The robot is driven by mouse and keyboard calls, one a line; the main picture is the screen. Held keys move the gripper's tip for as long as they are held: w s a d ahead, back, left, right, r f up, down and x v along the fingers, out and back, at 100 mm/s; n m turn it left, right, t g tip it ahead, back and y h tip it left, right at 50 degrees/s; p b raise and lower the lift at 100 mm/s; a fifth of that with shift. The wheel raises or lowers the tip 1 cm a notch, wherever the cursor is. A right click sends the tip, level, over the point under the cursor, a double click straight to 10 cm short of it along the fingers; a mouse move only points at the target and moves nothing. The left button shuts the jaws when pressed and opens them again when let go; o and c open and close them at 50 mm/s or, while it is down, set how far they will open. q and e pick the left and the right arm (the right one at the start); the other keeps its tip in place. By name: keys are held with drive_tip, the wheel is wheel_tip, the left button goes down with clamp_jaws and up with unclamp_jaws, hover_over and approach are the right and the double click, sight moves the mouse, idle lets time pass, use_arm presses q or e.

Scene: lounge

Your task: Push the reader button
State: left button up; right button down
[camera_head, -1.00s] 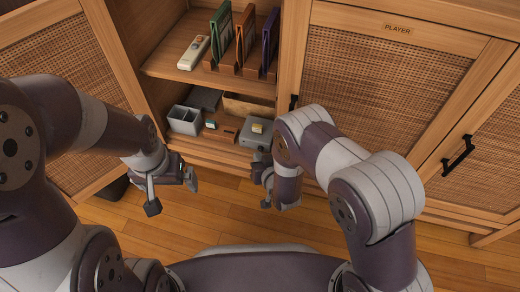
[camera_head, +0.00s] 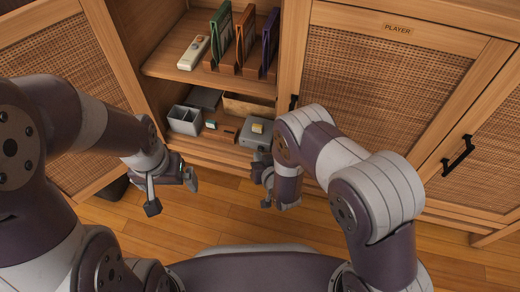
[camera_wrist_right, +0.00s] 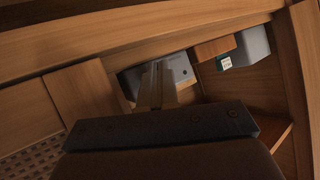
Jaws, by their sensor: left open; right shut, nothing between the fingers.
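In the head view the hand is just in front of the box, partly hidden by my arm. My left gripper (camera_head: 172,194) is open and empty, in front of the cabinet.
A grey divided bin (camera_head: 185,120) and a wooden block (camera_head: 221,133) with a small teal-and-white piece stand left of the reader. A white remote (camera_head: 194,52) and several upright cases (camera_head: 245,36) are on the upper shelf. A woven door marked PLAYER (camera_head: 385,85) closes the right side.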

drive_tip(key=shift+w+d+r, duration=0.15)
drive_tip(key=shift+w, duration=0.3)
